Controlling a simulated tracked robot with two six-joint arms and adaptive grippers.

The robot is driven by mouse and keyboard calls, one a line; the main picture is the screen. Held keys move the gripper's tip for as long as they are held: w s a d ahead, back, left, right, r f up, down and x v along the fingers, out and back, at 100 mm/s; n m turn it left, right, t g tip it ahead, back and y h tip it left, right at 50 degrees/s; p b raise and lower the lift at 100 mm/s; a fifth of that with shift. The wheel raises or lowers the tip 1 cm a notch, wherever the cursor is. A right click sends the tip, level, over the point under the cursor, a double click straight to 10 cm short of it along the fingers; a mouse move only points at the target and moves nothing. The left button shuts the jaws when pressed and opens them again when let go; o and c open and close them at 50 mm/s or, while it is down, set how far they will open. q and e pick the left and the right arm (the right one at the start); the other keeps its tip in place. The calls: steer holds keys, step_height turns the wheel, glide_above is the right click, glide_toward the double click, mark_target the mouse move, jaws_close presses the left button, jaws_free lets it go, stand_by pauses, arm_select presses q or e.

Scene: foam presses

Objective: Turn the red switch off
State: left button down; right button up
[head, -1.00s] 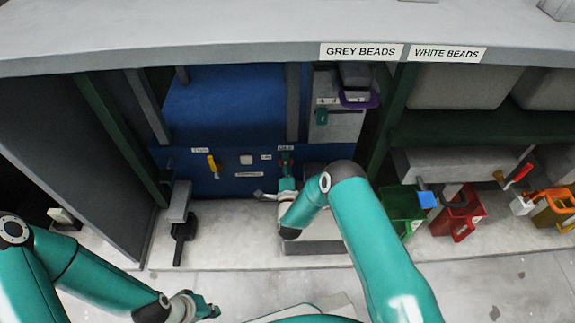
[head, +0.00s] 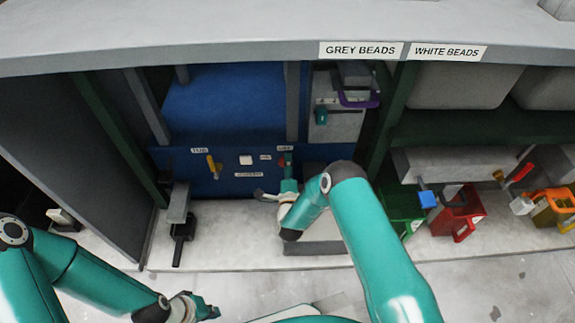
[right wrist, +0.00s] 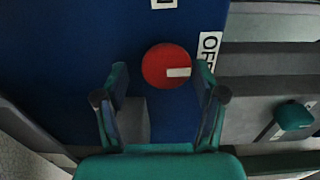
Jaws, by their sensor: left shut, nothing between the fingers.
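The red switch (right wrist: 160,62) is a round red knob on the blue panel, with a white mark on its face pointing right toward a white label (right wrist: 208,50) reading OFF. In the right wrist view the fingers of my right gripper (right wrist: 160,82) are spread, with the knob between or just beyond their tips. Contact cannot be told. In the head view my right gripper (head: 288,172) is at the panel and mostly covers the switch (head: 282,161). My left gripper (head: 203,309) is shut and empty at the bottom, away from the panel.
A yellow handle (head: 212,165) and a white square button (head: 246,160) sit on the same blue panel, left of the switch. A grey-black lever (head: 181,225) stands at the left. Green and red bins (head: 458,212) are on the right. The shelf edge overhangs above.

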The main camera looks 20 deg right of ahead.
steer(key=shift+r, duration=0.2)
steer(key=shift+a, duration=0.1)
steer(key=v, duration=1.2)
steer(key=shift+f, duration=0.15)
